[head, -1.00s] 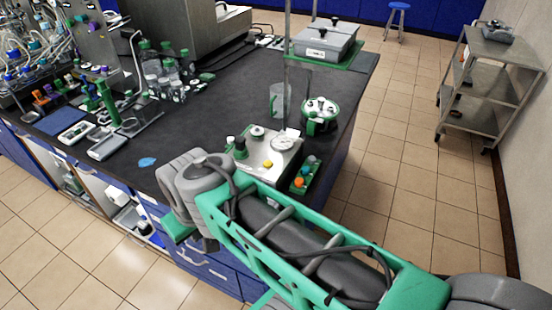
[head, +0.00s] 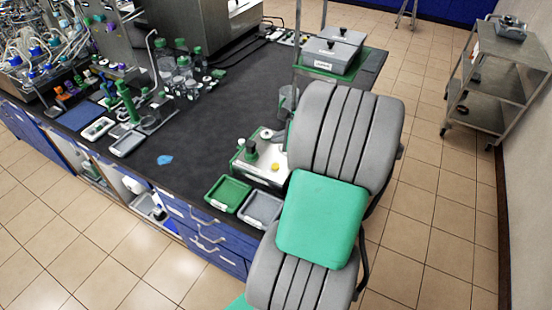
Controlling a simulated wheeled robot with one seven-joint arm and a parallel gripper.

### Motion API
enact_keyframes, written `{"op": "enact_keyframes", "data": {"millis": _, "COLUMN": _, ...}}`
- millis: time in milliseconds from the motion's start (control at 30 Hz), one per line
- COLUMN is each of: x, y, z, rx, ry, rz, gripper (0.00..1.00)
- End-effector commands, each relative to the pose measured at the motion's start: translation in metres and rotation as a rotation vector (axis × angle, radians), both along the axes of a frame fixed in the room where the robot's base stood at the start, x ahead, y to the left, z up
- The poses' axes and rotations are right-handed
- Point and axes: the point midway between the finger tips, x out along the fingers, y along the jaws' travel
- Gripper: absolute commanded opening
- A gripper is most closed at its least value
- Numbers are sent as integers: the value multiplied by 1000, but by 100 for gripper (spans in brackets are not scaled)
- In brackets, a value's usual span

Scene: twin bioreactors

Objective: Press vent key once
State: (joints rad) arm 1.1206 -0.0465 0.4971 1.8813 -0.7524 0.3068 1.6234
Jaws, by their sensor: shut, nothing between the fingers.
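A pale box-shaped unit (head: 243,167) with green trim stands near the front right of the dark bench. A dark knob-like part (head: 250,150) and a round yellow button (head: 275,167) show on its top. I cannot read a vent label on any key here, so I cannot tell which one is the vent key. A grey and green part of my arm covers the unit's right side. My gripper is not in view.
A green tray (head: 223,206) and a grey tray (head: 250,221) sit at the bench's front edge, left of my arm. Bottles (head: 184,72) and tubed equipment (head: 35,48) stand farther left. The dark bench top (head: 215,125) is mostly clear mid-bench. A steel cart (head: 503,95) stands right.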

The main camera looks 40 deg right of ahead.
Motion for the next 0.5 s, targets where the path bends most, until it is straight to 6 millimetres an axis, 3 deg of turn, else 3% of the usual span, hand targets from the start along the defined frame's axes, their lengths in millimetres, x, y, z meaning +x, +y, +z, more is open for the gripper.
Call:
{"op": "enact_keyframes", "data": {"millis": 333, "x": -1, "y": -2, "z": -2, "rx": 11, "ry": -4, "rz": -15, "gripper": 0}}
{"op": "enact_keyframes", "data": {"millis": 500, "x": -1, "y": -2, "z": -13, "rx": 11, "ry": -3, "rz": -13, "gripper": 0}}
